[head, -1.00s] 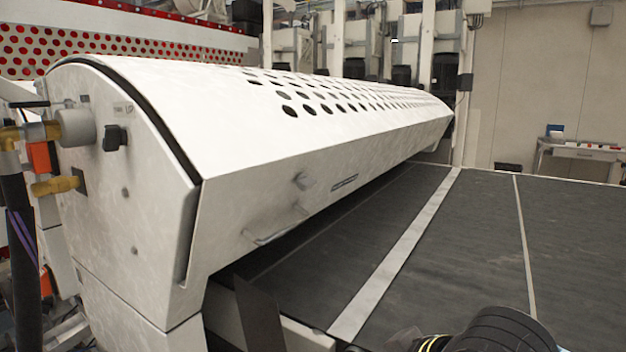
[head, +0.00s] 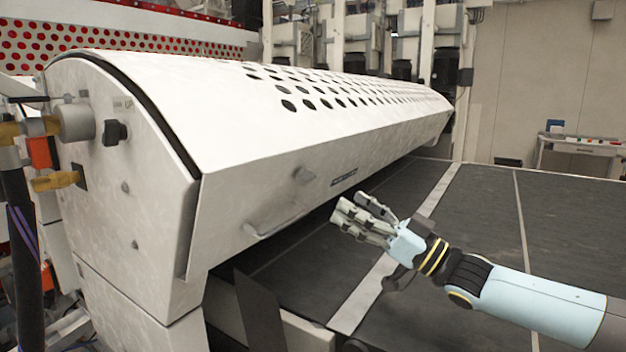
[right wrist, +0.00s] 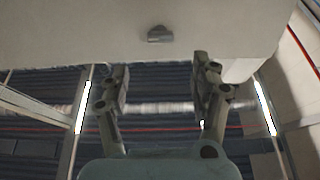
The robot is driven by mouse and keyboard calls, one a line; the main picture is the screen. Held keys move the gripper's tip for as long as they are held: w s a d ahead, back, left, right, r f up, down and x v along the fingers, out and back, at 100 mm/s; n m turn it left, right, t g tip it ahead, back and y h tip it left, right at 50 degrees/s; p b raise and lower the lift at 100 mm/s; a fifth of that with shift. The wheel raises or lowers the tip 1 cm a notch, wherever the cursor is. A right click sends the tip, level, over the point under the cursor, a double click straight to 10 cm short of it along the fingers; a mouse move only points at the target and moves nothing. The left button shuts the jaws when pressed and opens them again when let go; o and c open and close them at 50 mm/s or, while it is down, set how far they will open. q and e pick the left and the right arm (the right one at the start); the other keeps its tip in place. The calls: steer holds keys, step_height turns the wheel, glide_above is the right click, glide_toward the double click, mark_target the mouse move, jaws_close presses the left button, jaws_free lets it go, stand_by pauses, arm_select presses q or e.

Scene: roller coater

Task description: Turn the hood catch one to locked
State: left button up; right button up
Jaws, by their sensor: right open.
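The hood catch (head: 303,175) is a small grey turn-piece on the front face of the white hood (head: 250,190), above a bar handle (head: 275,222). It also shows in the right wrist view, where the catch (right wrist: 160,35) lies wider than tall, above and beyond the fingertips. My right gripper (head: 352,206) is open and empty, to the right of the catch and a little lower, apart from the hood. In the right wrist view the gripper (right wrist: 158,75) has its two fingers spread. My left gripper is not in view.
A dark conveyor belt (head: 480,230) with pale stripes runs below the hood. A black knob (head: 115,132) and brass fittings (head: 55,181) are on the hood's left end. A side table (head: 580,148) stands far right.

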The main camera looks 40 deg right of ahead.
mark_target(312, 179)
steer(key=p+x, duration=0.2)
steer(key=x, duration=0.8)
steer(key=c, duration=1.2)
